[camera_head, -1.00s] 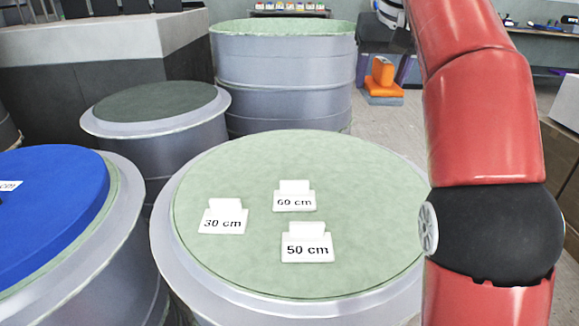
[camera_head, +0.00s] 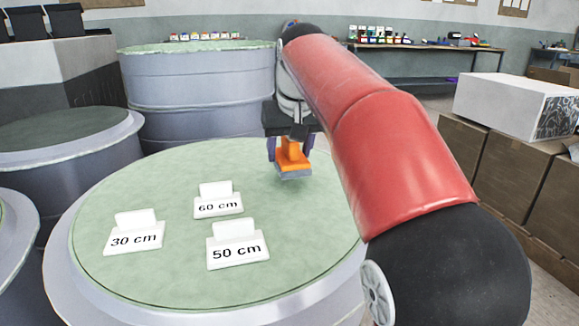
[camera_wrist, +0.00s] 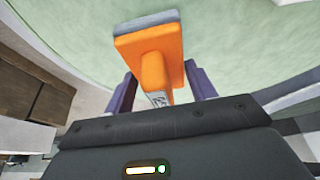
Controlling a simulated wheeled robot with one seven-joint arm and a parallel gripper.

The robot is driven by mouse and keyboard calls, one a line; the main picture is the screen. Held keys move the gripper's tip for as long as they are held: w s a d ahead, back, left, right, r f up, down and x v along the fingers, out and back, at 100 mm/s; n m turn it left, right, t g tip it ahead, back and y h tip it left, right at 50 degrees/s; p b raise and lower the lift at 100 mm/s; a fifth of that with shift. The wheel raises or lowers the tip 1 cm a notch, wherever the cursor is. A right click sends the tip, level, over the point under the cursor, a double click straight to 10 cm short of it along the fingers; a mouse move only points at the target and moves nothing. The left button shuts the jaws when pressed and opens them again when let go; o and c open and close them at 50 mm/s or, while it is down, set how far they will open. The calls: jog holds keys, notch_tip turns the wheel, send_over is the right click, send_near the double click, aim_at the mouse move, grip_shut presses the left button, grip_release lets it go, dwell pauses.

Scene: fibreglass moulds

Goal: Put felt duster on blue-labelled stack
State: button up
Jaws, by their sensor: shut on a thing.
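The felt duster (camera_head: 291,157) has an orange body and grip with a grey felt pad underneath. My gripper (camera_head: 290,146) is shut on its grip, with a purple finger on each side. In the wrist view the duster (camera_wrist: 150,53) sits between the fingers (camera_wrist: 161,88), its grey pad away from the palm, over a pale green surface. In the head view it appears over the back right part of the green-topped drum (camera_head: 170,255); I cannot tell whether it touches. No blue-labelled stack shows in the current views.
White cards reading 30 cm (camera_head: 134,239), 60 cm (camera_head: 218,205) and 50 cm (camera_head: 237,251) stand on the green top. A dark-topped drum (camera_head: 60,135) and a larger drum (camera_head: 200,95) stand behind. Brown boxes (camera_head: 515,180) bearing a white block (camera_head: 515,103) stand right.

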jog(key=shift+f, duration=1.35)
jog(key=shift+b, duration=0.3)
jog(key=o, duration=1)
jog(key=shift+f, duration=0.1)
jog(key=p+v, duration=0.3)
jog(key=v, duration=0.9)
jog(key=shift+d, duration=0.1)
